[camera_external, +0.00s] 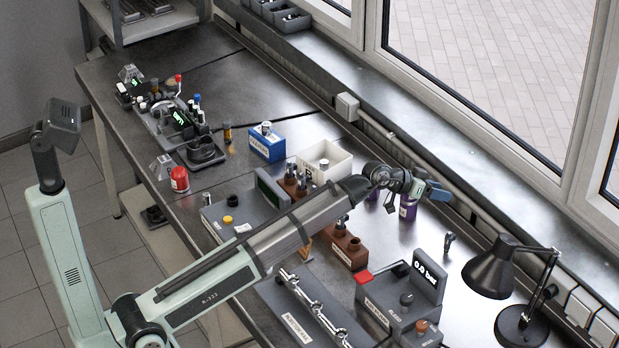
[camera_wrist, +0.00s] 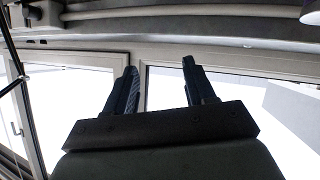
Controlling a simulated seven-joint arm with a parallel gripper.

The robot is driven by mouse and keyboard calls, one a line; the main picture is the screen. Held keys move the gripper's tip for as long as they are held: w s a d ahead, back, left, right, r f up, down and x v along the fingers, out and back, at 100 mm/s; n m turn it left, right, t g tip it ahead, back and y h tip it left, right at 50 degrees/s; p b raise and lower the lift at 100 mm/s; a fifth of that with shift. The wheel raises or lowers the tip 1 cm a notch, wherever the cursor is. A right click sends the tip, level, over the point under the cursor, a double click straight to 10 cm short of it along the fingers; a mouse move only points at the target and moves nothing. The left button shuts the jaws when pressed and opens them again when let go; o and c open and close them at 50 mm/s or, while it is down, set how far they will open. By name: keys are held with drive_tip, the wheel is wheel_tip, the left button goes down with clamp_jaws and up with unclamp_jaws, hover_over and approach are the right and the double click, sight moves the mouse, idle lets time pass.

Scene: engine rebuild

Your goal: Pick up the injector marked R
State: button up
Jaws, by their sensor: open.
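My gripper (camera_external: 438,191) is raised over the back of the bench near the window side. In the wrist view its two fingers (camera_wrist: 160,72) stand apart with nothing between them, pointing toward the windows. Small injector-like parts (camera_external: 342,222) stand in a brown block (camera_external: 348,253) below my forearm. More such parts (camera_external: 290,170) stand in another brown block (camera_external: 285,187) farther left. A single small metal part (camera_external: 449,240) stands alone on the bench, below and right of my gripper. I cannot read an R on any of them. The wrist view shows no injector.
A white bin (camera_external: 338,163) and a blue box (camera_external: 266,145) stand left of my gripper. A purple can (camera_external: 408,208) is just below it. A gauge box (camera_external: 405,300) and a black lamp (camera_external: 492,268) stand at the right. The window rail (camera_external: 420,155) runs close behind.

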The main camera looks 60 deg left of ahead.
drive_tip(key=s+d+m, duration=0.1)
drive_tip(key=d+m, duration=0.1)
approach(448, 236)
drive_tip(key=shift+m+t, duration=0.3)
drive_tip(key=x, duration=0.5)
drive_tip(key=shift+w, duration=0.15)
drive_tip(key=shift+x, duration=1.05)
drive_tip(key=shift+s+f+x, duration=0.1)
drive_tip(key=shift+f+x, duration=0.1)
drive_tip(key=shift+x, duration=1.15)
drive_tip(key=shift+s+f+x, duration=0.1)
drive_tip(key=shift+f+x, duration=0.1)
drive_tip(key=shift+x, duration=1.15)
drive_tip(key=shift+d, duration=0.15)
drive_tip(key=shift+c, duration=0.2)
clamp_jaws()
drive_tip(key=shift+r, duration=0.15)
